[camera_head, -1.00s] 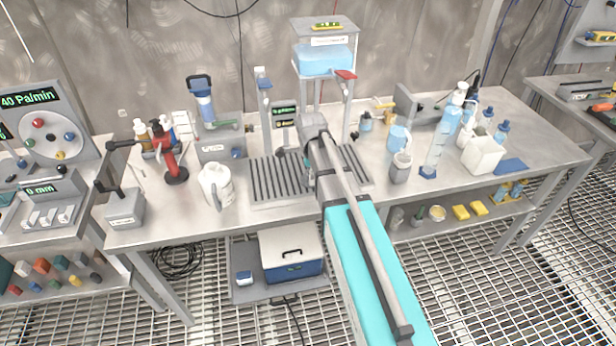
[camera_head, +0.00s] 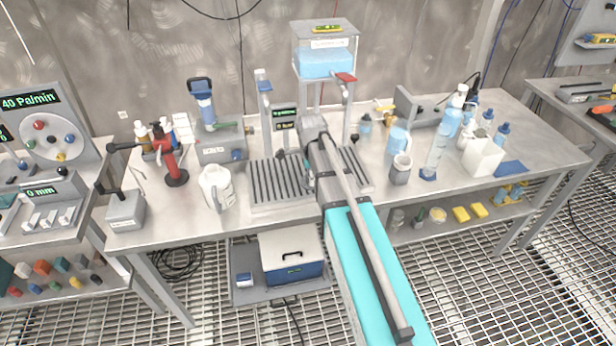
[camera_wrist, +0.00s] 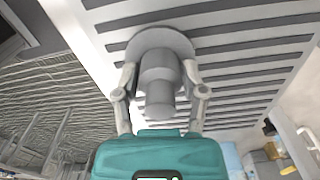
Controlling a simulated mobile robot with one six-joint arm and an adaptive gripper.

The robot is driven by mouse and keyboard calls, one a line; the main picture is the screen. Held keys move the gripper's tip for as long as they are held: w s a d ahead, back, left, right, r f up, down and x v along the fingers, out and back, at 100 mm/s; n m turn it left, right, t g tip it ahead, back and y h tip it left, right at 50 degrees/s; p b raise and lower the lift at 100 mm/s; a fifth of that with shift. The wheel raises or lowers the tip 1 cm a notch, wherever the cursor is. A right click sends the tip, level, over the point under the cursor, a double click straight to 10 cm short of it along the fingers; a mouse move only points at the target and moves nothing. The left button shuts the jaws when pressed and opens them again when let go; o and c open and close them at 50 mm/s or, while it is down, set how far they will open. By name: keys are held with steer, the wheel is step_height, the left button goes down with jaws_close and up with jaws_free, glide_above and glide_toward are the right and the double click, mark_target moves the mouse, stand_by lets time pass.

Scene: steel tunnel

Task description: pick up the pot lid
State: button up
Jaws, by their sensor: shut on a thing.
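The pot lid (camera_wrist: 150,41) appears in the wrist view as a grey round disc with a stepped, knob-like middle. My gripper (camera_wrist: 160,78) has its two fingers closed on either side of that grey middle, and the lid is held between them. Behind it is the slatted plate of the bench. In the head view my arm reaches over the slatted plate (camera_head: 278,182); the arm hides the fingertips and the lid there. I cannot tell how far the lid is from the plate.
A grey cup (camera_head: 400,170) and several bottles stand to the right. A clear tank (camera_head: 325,62) on posts rises behind my arm. The bench front is mostly clear.

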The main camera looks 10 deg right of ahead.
steer(key=shift+r+p, duration=1.4)
steer(key=shift+r, duration=0.15)
steer(key=s+d+r+p, duration=0.1)
steer(key=s+r+p, duration=0.8)
steer(key=s, duration=0.5)
steer(key=shift+d+r+p, duration=0.3)
steer(key=shift+r+p, duration=0.1)
steer(key=shift+a, duration=0.15)
